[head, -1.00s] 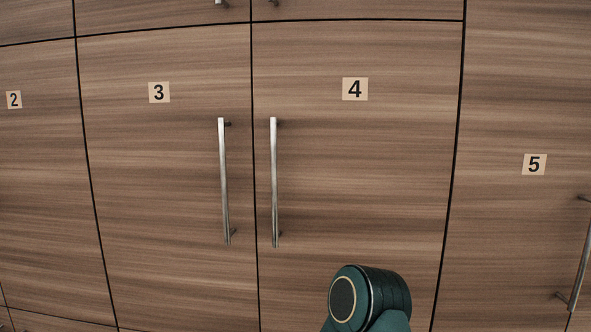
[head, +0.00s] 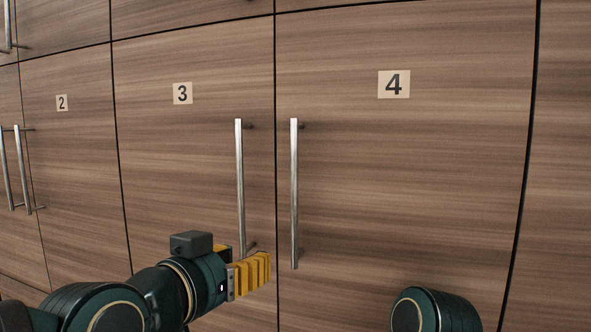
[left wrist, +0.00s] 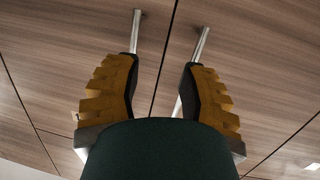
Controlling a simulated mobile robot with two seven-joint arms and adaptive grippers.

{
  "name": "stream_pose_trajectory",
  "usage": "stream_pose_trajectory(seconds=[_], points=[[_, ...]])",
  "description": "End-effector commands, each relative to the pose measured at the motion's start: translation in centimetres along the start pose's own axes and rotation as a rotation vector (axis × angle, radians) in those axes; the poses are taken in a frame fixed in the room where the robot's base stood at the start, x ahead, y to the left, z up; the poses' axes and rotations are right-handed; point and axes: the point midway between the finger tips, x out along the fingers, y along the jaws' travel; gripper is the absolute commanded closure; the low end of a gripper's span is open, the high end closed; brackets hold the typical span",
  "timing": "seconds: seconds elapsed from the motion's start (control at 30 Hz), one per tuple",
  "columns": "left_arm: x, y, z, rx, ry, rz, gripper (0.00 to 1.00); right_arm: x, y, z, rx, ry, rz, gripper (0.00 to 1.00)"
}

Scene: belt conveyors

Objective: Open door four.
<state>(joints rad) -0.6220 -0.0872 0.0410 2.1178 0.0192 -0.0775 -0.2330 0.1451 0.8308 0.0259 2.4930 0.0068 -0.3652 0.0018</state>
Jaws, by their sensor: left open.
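Door four (head: 420,180) is a shut wood-grain panel with a label "4" (head: 394,84). Its upright silver bar handle (head: 294,193) is along its left edge. My left gripper (head: 268,268), with yellow ribbed fingers, is low in the head view, left of that handle's lower end and in front of door three's handle. In the left wrist view, the gripper (left wrist: 160,65) is open. Two bar handles show beyond its fingers, with a door seam between them; I cannot tell for sure which is door four's. Neither is visibly gripped. My right gripper is not in view.
Door three (head: 190,170) is shut, with its own handle (head: 240,180) close beside door four's. Door two (head: 70,150) is further left, with more handles at the left edge. A dark green part of my body is at the bottom right.

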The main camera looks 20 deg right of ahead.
Motion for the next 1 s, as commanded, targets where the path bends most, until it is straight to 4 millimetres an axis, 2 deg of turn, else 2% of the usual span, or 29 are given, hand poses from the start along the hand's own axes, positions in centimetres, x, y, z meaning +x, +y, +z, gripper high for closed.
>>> stream_pose_trajectory(seconds=[0.03, 0.1, 0.2, 0.33, 0.47, 1.0], points=[[-1.7, 1.2, -3.4, 0.019, 0.051, 0.019, 0.59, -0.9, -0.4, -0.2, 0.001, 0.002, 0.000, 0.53], [-3.3, 2.3, -6.2, 0.040, 0.097, 0.038, 0.59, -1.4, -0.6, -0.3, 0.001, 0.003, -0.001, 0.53], [-4.9, 3.2, -8.5, 0.058, 0.138, 0.055, 0.59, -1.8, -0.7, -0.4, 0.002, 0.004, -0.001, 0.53], [-5.1, 3.7, -9.4, 0.065, 0.154, 0.062, 0.59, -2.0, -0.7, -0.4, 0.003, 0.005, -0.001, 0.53], [-3.7, 3.8, -9.6, 0.064, 0.154, 0.062, 0.59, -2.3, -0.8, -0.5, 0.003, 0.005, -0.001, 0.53], [5.8, 4.4, -10.9, 0.064, 0.152, 0.061, 0.59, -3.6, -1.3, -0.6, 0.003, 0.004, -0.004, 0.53]])
